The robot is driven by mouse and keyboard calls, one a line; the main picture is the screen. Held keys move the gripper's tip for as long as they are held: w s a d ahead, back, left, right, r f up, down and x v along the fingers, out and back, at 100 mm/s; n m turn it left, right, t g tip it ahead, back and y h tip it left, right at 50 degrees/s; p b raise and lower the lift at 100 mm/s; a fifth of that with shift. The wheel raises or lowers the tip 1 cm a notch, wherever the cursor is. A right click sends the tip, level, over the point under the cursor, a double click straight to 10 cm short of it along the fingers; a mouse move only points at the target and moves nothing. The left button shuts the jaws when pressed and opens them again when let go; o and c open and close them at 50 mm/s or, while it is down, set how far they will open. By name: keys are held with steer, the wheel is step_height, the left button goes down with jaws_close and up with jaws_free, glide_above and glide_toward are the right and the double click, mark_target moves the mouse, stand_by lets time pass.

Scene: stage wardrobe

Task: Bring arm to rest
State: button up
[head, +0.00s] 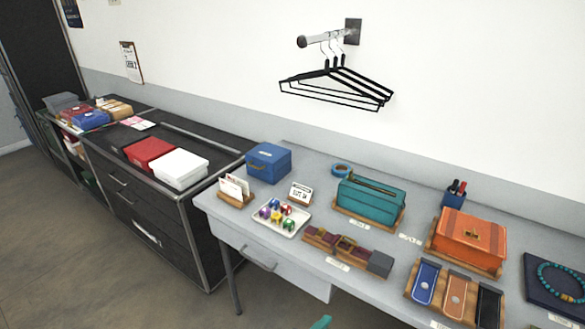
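The task names only my arm, and neither the arm nor my gripper can be made out in the head view. A small teal piece (321,322) shows at the bottom edge, mostly cut off; I cannot tell what it belongs to. The grey table (290,262) on the right carries a blue box (268,163), a teal case (371,203), an orange case (470,239), a tray of colourful small items (281,218) and a wooden holder with slots (455,291). Nothing is seen touching these things.
A black drawer cabinet (150,215) with a red box (149,153) and a white box (180,168) stands left of the table. Black hangers (335,85) hang from a wall rod (325,35). The floor (75,250) at lower left is clear.

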steer(key=s+a+f+m+t+y, duration=0.1)
steer(key=s+a+f+m+y, duration=0.2)
steer(key=s, duration=0.4)
steer(key=s+a+f+m+t+y, duration=0.15)
steer(key=s+a+f+y, duration=0.25)
steer(key=s, duration=0.4)
steer(key=s+r+m+t, duration=0.1)
steer(key=s+r+m, duration=0.3)
steer(key=s, duration=0.3)
steer(key=s+r+m+t+y, duration=0.1)
steer(key=s+r+m, duration=0.3)
steer(key=s, duration=0.3)
steer(key=shift+a+m, duration=0.45)
steer(key=shift+m, duration=0.4)
